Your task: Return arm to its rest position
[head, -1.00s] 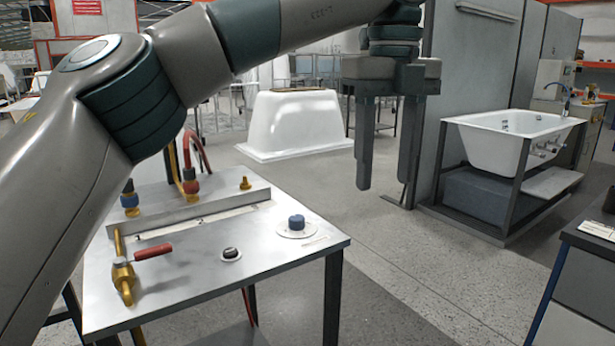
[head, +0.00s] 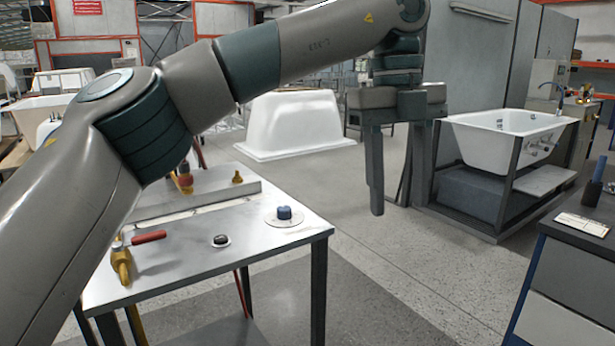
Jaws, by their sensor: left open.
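My left arm (head: 160,105) comes in from the left and reaches across the upper part of the head view. Its gripper (head: 396,205) hangs fingers down at the right of centre, open and empty. It is over open floor, past the right edge of the metal-topped work table (head: 190,270), and appears to touch nothing. The right finger is hard to separate from the dark panel edge behind it. My right gripper is not in view.
The table carries a blue knob (head: 284,212), a black button (head: 221,240) and a brass valve with a red handle (head: 149,237). A white tub shell (head: 293,122) stands behind. A bathtub on a frame (head: 500,140) and a dark cabinet (head: 565,300) are at right.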

